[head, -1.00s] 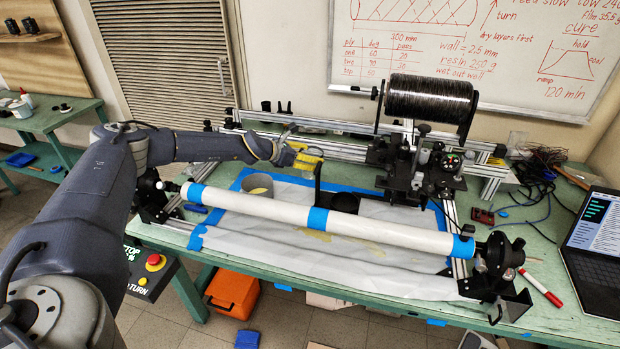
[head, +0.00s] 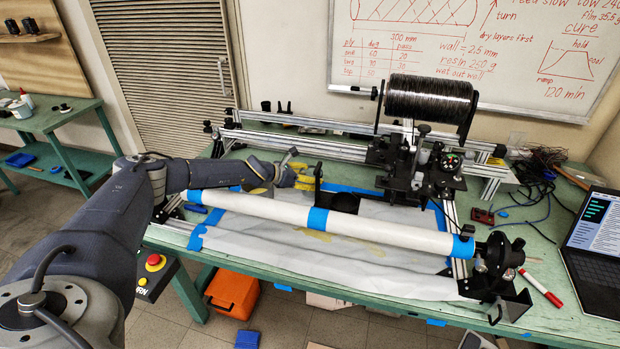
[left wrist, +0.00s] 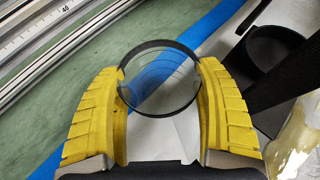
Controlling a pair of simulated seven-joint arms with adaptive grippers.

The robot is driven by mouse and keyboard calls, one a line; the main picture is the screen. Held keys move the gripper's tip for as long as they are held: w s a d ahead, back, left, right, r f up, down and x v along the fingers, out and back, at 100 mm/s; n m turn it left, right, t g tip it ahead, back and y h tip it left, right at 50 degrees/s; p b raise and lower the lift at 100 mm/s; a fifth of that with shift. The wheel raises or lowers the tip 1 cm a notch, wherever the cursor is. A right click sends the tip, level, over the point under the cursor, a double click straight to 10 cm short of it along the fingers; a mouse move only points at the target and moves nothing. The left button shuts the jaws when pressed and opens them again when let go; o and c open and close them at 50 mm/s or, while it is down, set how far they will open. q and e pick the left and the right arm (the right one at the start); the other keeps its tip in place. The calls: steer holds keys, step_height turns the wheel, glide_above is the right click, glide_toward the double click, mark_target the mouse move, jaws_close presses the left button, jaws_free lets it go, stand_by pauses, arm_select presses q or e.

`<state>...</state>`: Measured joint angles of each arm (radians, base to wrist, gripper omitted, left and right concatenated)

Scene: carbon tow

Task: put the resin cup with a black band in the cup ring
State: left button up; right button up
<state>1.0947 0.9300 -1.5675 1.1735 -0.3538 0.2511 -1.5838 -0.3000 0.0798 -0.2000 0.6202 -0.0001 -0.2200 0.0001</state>
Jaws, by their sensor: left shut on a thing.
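The clear resin cup with a black band (left wrist: 158,80) around its rim is between the yellow fingers of my left gripper (left wrist: 160,88) in the left wrist view. The gripper is shut on the cup's sides, and the sheet and blue tape show through it. In the head view my left gripper (head: 296,177) is behind the white tube, left of a black post (head: 318,182). The black cup ring (left wrist: 275,55) is to the right of the held cup in the left wrist view, apart from it. In the head view the tube partly hides the ring (head: 345,203). My right gripper is out of view.
The white tube (head: 380,232) with blue tape spans the bench in front. A rail (head: 320,145) runs behind my gripper. The winding carriage with a black tow spool (head: 428,98) stands to the right. Yellow resin marks the sheet (left wrist: 297,135).

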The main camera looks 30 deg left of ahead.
arm_select(q)
steer(key=shift+f, duration=0.2)
steer(key=o, duration=1.4)
steer(key=shift+c, duration=0.2)
steer(key=shift+r, duration=0.2)
steer(key=v, duration=1)
steer(key=shift+o, duration=0.5)
steer(key=shift+v, duration=1)
